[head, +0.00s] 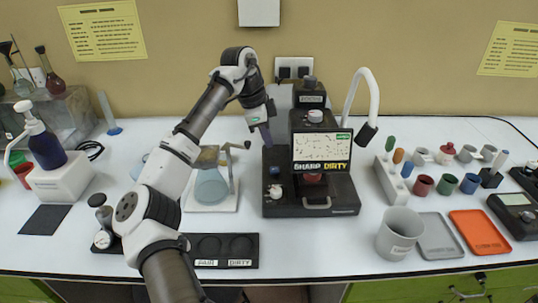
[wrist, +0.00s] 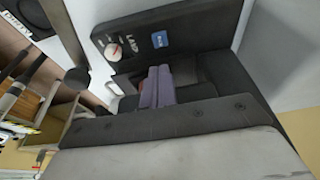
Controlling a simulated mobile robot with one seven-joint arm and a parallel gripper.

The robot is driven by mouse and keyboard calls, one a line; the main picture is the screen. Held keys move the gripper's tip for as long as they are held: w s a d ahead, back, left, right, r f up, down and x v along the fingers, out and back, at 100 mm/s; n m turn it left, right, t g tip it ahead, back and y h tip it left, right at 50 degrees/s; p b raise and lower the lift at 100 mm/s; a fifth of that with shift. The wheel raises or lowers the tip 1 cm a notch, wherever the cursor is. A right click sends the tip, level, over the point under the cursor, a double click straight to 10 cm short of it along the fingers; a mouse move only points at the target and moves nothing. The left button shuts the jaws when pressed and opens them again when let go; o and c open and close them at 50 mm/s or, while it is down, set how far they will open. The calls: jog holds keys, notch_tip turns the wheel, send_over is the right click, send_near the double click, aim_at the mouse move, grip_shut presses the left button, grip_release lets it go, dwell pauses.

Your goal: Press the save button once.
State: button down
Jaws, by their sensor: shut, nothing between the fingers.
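The dark analysis device (head: 312,207) stands on the white bench, with a lit screen (head: 322,147) on it. A small blue button (head: 275,171), the likely save button, is on the left part of its base. It also shows in the wrist view as a blue square (wrist: 160,38) with marks too small to read. My gripper (head: 267,143) is above and behind this button, pointing down, apart from it. Its purple fingers (wrist: 157,87) are closed together and empty in the wrist view.
A white knob with a red mark (wrist: 113,50) sits beside the blue button. A stand with a round glass vessel (head: 211,185) is left of the device. A white curved lamp (head: 371,92) rises at its right. A grey mug (head: 399,233) and trays stand further right.

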jog(key=shift+v, duration=2.25)
